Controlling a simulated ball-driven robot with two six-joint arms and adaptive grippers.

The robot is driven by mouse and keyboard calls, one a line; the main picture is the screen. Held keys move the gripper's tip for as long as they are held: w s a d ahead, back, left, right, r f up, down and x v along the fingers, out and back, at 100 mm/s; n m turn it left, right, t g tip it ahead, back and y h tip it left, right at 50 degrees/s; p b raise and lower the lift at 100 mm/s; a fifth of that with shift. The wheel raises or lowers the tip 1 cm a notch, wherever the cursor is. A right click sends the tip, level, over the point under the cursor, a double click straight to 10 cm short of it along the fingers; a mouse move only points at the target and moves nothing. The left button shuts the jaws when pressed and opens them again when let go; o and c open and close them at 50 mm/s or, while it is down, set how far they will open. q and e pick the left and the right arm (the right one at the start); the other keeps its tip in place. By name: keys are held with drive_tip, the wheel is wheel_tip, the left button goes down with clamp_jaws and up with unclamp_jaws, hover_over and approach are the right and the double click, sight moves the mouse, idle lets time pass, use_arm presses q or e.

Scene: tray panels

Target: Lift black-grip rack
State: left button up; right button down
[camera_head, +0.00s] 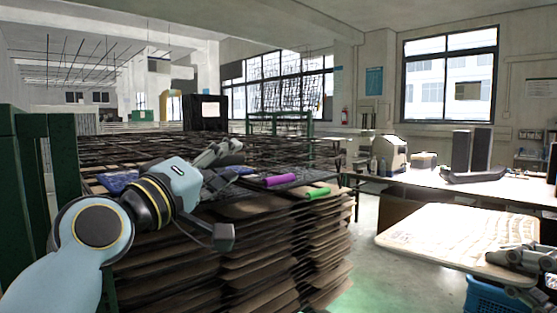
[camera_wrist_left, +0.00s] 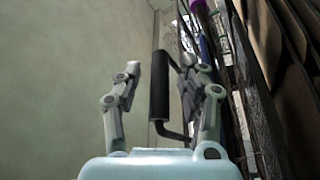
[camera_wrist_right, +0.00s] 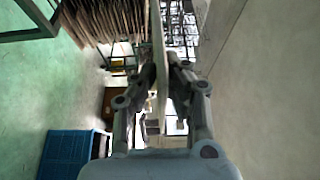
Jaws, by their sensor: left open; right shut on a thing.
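The black grip (camera_wrist_left: 159,88) of a rack stands between the two fingers of my left gripper in the left wrist view, closer to the right finger. My left gripper (camera_head: 228,194) is open at the front left of the stacked racks in the head view. There the black grip is hard to make out behind the gripper. My right gripper (camera_head: 520,262) is at the far right of the head view, shut on the edge of a pale flat panel (camera_head: 435,238). The panel shows edge-on between its fingers in the right wrist view (camera_wrist_right: 158,45).
A purple grip (camera_head: 282,180) and a green grip (camera_head: 317,193) lie on neighbouring racks, right of my left gripper. Tall stacks of brown panels (camera_head: 255,255) stand below. A white table (camera_head: 480,186) is at right. A blue crate (camera_head: 488,297) sits low by my right gripper.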

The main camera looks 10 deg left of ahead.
use_arm(q)
clamp_jaws()
use_arm(e)
drive_tip(key=shift+f, duration=0.1)
idle(0.4)
